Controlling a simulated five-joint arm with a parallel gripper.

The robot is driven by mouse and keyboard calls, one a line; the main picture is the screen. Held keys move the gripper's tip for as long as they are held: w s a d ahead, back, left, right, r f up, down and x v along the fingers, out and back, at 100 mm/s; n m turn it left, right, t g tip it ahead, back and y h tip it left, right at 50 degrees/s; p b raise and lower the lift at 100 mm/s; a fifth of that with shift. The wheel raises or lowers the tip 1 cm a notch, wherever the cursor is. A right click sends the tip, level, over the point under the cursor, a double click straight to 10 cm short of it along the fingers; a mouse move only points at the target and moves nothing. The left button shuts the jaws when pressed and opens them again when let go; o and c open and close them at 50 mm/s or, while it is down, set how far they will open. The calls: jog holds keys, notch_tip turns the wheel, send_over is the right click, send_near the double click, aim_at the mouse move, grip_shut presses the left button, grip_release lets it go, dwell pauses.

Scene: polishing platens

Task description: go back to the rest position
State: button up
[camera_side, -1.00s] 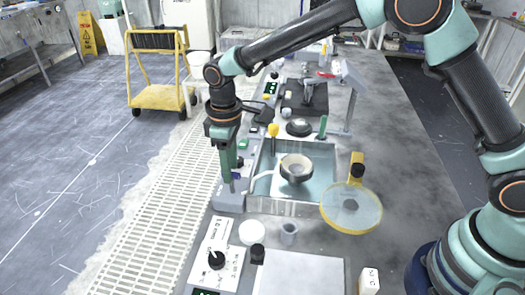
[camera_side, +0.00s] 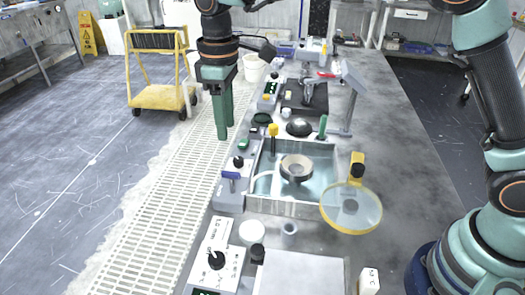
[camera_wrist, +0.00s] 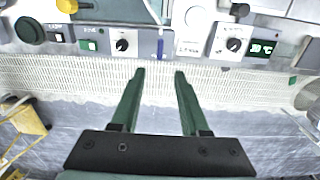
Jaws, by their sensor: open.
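My gripper (camera_side: 223,136) hangs in the air with its green fingers pointing down, left of the bench edge and above the pale slotted floor strip in the side view. In the wrist view my gripper (camera_wrist: 158,72) has its two fingers spread apart with nothing between them. The control panels along the bench edge lie beyond the fingertips there. A blue lever (camera_side: 231,175) on one panel is in clear sight in the side view, apart from the fingers; it also shows in the wrist view (camera_wrist: 160,48).
A sink-like basin (camera_side: 318,209) with a round platen (camera_side: 297,167) is set in the bench. A yellow-rimmed round disc (camera_side: 351,209) stands beside it. A knob panel (camera_side: 216,258) is at the front. A yellow cart (camera_side: 158,98) stands on the floor at left.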

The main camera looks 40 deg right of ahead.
jog(key=s+d+r+m+t, duration=0.1)
jog(key=s+d+r+m, duration=0.15)
jog(key=d, duration=0.35)
jog(key=s+d+r+m+t, duration=0.2)
jog(key=s+d+r, duration=0.15)
jog(key=d, duration=0.25)
jog(key=s+d+f+m+t, duration=0.2)
jog(key=s+d+m, duration=0.2)
jog(key=s+d, duration=0.5)
jog(key=shift+s+d+t, duration=0.3)
jog(key=shift+s+d, duration=0.1)
jog(key=shift+s, duration=0.05)
